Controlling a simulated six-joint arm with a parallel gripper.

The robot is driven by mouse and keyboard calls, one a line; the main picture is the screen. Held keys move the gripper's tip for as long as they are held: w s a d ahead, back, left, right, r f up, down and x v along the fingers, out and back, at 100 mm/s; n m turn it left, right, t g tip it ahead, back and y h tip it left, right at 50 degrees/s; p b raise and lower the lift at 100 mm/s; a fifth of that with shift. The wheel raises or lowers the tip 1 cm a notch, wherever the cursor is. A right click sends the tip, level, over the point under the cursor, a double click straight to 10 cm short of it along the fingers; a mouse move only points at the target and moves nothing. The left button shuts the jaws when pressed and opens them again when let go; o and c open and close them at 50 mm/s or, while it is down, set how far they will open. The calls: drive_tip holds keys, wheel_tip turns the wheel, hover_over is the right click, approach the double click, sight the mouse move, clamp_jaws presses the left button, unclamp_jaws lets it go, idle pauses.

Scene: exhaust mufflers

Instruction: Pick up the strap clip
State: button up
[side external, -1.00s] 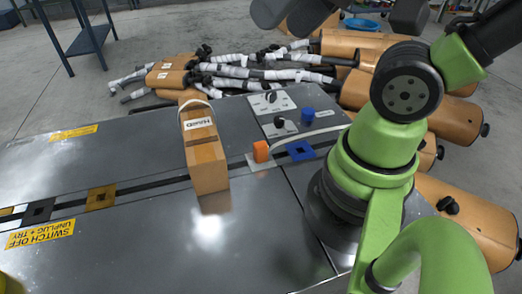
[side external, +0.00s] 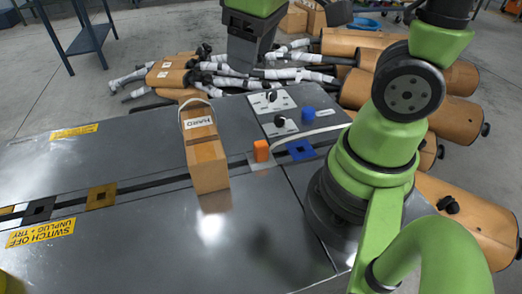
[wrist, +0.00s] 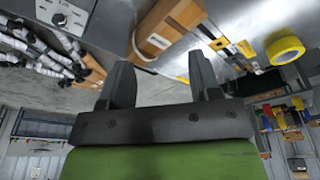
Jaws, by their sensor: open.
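An orange block (side external: 261,150), seemingly the strap clip, stands on a small light plate on the metal table, left of a blue square (side external: 300,149). A pale strap (side external: 315,132) runs from near it to the right. My gripper (side external: 242,62) hangs at the top of the side view, well apart from the orange block. In the wrist view its two dark fingers (wrist: 160,78) are spread with nothing between them. I cannot make out the orange block in the wrist view.
A wooden block (side external: 207,163) marked HARD, with a pale band, stands left of the orange block. Mufflers (side external: 452,108) crowd the right. A yellow roll (wrist: 285,48) shows in the wrist view.

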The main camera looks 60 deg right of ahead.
sight(261, 143)
drive_tip(key=d+f+n+g+h, duration=0.1)
drive_tip(key=f+n+g, duration=0.1)
drive_tip(key=f, duration=0.4)
drive_tip(key=w+d+f+n+g+h, duration=0.1)
drive_tip(key=f+n, duration=0.2)
drive_tip(key=f, duration=0.3)
drive_tip(key=w+d+f+n+g+h, duration=0.1)
drive_tip(key=f+n+g, duration=0.1)
drive_tip(key=f, duration=0.4)
drive_tip(key=shift+d+f+n+g, duration=0.3)
drive_tip(key=shift+n, duration=0.2)
drive_tip(key=x, duration=0.5)
drive_tip(key=shift+w+d, duration=0.2)
drive_tip(key=shift+w, duration=0.1)
drive_tip(key=shift+c, duration=0.2)
drive_tip(key=c, duration=0.9)
